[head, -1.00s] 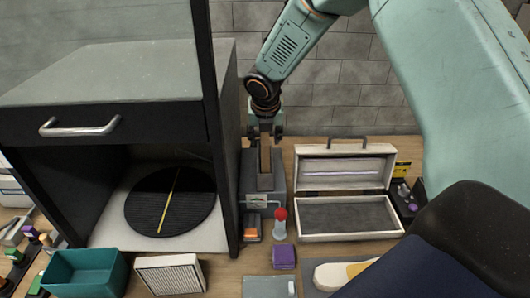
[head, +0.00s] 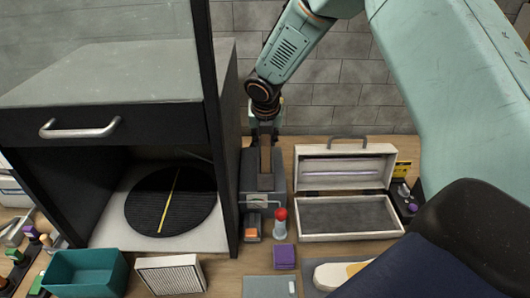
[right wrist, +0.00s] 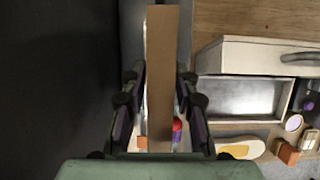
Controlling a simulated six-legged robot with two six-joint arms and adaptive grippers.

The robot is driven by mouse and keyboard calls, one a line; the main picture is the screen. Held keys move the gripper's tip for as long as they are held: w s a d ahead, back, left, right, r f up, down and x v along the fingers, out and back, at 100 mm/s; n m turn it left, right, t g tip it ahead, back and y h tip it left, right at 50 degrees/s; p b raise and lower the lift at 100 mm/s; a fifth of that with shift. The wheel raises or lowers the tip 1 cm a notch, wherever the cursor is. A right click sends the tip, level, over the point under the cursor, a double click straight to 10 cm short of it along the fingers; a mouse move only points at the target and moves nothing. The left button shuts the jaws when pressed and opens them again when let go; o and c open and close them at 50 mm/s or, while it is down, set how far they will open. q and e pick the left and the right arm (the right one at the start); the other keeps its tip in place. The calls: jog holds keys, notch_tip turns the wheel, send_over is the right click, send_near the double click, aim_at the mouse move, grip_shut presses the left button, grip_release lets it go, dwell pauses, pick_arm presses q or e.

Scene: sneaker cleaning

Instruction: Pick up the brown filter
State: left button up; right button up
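The brown filter (right wrist: 161,55) is a long flat strip standing on end between my right gripper's fingers in the right wrist view. In the head view it shows as a narrow upright piece (head: 265,160) above a dark grey stand (head: 249,178). My right gripper (head: 265,140) reaches down over it from above. Its fingertips also show in the right wrist view (right wrist: 161,72), close against both sides of the strip, and the gripper looks shut on it. The strip's lower end is partly hidden. My left gripper is out of view.
A dark cabinet (head: 226,150) with a round black plate (head: 150,215) stands close left. An open white case (head: 350,237) lies to the right. A red-topped bottle (head: 280,228), purple block (head: 284,257), teal bin (head: 85,272) and white vented block (head: 170,275) sit in front.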

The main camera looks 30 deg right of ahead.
jog(key=shift+s+r, duration=0.1)
grip_shut()
